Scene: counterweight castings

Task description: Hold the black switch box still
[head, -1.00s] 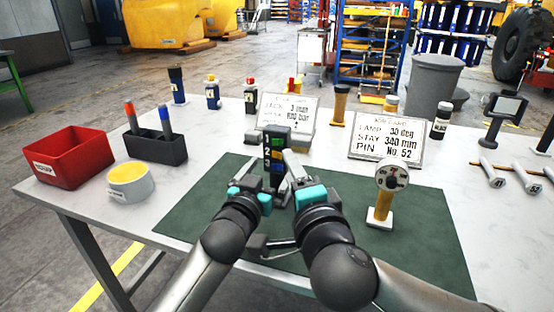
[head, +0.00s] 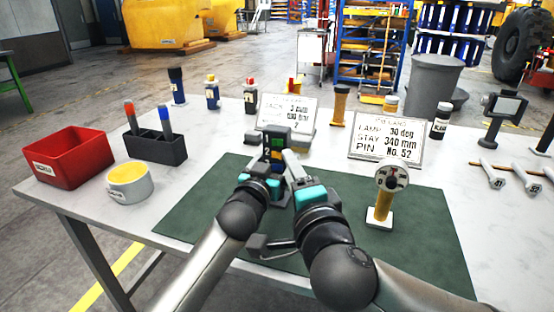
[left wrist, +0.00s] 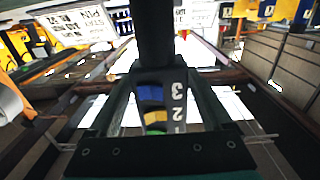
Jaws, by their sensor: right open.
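The black switch box (head: 276,142) stands upright on the green mat (head: 215,205), with numbers and coloured buttons on its face; its lower part is partly hidden by my grippers. The left wrist view shows the switch box (left wrist: 155,100) between my left fingers, with blue, yellow and green buttons beside the digits 3, 2 and 1. My left gripper (head: 264,172) is at the box's lower front left. Its fingers flank the box, but I cannot tell whether they press on it. My right gripper (head: 293,170) is open at the box's lower right, close beside the left one.
A dial gauge on a yellow handle (head: 384,195) stands right of my right arm. Sign cards (head: 385,140) stand behind the box. A red bin (head: 68,160), a pen holder (head: 155,148) and a round pot (head: 130,182) are at left. The mat's left part is clear.

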